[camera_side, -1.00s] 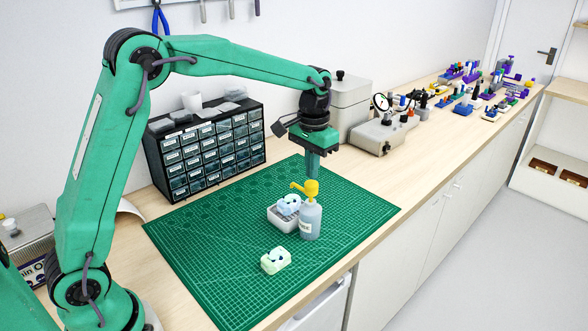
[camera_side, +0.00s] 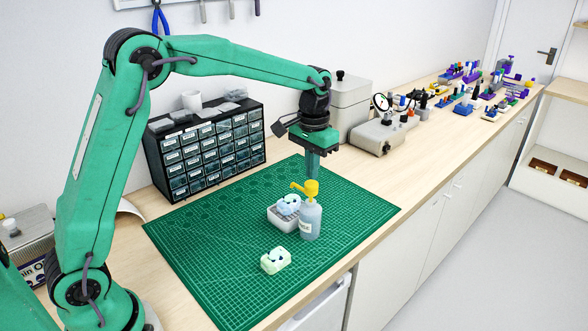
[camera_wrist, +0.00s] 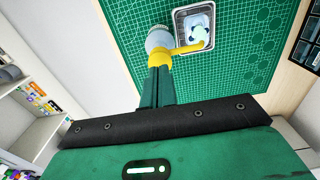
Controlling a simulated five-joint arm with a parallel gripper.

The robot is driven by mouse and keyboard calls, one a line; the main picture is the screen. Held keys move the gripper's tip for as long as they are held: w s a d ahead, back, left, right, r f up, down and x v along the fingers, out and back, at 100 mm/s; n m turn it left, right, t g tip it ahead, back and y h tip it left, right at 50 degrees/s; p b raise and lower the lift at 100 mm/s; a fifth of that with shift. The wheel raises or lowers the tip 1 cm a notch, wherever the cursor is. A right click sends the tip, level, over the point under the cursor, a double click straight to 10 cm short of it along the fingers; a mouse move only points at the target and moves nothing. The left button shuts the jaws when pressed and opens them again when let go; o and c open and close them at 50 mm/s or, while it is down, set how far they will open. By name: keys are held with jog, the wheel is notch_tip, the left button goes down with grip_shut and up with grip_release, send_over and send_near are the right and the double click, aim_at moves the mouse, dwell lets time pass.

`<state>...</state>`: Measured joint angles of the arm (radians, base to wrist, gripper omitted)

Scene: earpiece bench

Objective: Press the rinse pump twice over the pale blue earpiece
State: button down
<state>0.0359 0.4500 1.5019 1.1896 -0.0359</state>
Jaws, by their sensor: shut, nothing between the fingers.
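The rinse pump is a grey-blue bottle (camera_side: 311,222) with a yellow pump head (camera_side: 311,188), upright on the green mat. Its spout points left over the pale blue earpiece (camera_side: 289,204), which lies in a small pale tray (camera_side: 284,221). In the wrist view the yellow spout (camera_wrist: 188,50) reaches over the near edge of the metal-looking tray, beside the earpiece (camera_wrist: 201,33). My gripper (camera_side: 313,176) is shut and empty, pointing down directly above the pump head. Its tips are at or just above the head; I cannot tell whether they touch.
A pale green block (camera_side: 276,262) with a dark-marked piece sits on the cutting mat (camera_side: 200,240), in front of the bottle. A drawer cabinet (camera_side: 205,150) stands behind on the left, and grey machines (camera_side: 383,132) behind on the right. The mat's left side is clear.

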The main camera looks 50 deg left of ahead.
aim_at(311, 183)
jog(key=shift+f, duration=1.15)
dwell(0.6)
jog(key=shift+r, duration=1.15)
jog(key=shift+f, duration=1.3)
jog(key=shift+r, duration=1.3)
notch_tip(311, 183, up, 6)
dwell(0.8)
